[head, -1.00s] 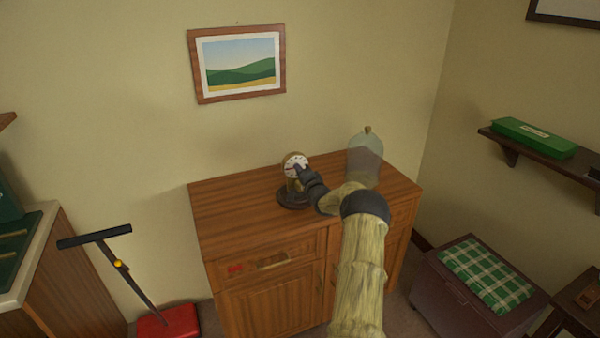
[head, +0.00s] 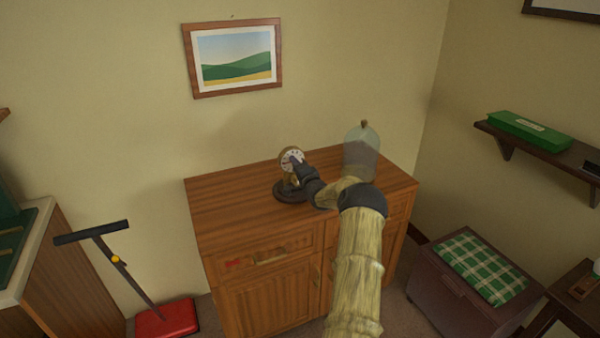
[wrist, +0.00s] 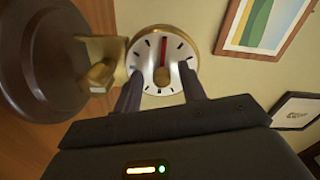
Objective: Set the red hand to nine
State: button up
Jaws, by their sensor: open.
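A round white dial (head: 291,155) with black marks and a gold rim faces out from a dark stand (head: 287,196) on the wooden cabinet. The wrist view shows the dial face (wrist: 147,52) sideways, with its dark round base (wrist: 45,50) to the left. The red hand (wrist: 163,50) points to the top of that view, a quarter turn from the stand side; with the stand down, this is the dial's left. My gripper (wrist: 161,78) is open, its fingers in front of the dial on either side of a small gold hub (wrist: 162,76). I cannot tell whether they touch anything.
A glass dome (head: 361,155) stands on the cabinet (head: 225,205) to the right of my wrist. A framed landscape (head: 232,57) hangs above. The cabinet top left of the dial is clear. A green-checked stool (head: 480,268) stands right.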

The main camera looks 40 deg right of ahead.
jog(key=shift+s, duration=0.15)
jog(key=b+v, duration=0.1)
jog(key=v, duration=1.6)
jog(key=shift+a+b, duration=0.15)
jog(key=shift+b, duration=0.15)
jog(key=a+r+n+g+y+p, duration=0.1)
jog(key=a+r+n+g+p, duration=0.2)
jog(key=a, duration=0.8)
jog(key=a+r+n+g+y+p, duration=0.2)
jog(key=a+n+g+p, duration=0.3)
jog(key=a, duration=0.6)
jog(key=s+a+r+n+g+p, duration=0.1)
jog(key=s+a+r+n+g, duration=0.1)
jog(key=s+a, duration=0.4)
jog(key=s+a+r+n+g+p, duration=0.1)
jog(key=s+a+r+n+g, duration=0.1)
jog(key=s+a+n, duration=0.2)
jog(key=s+a+r+n+g+y+p, duration=0.1)
jog(key=s+a+r+n+g, duration=0.1)
jog(key=s+a, duration=0.6)
jog(key=s+n+g, duration=0.1)
jog(key=s, duration=0.2)
jog(key=shift+s+a+r, duration=0.35)
jog(key=shift+s+r, duration=0.05)
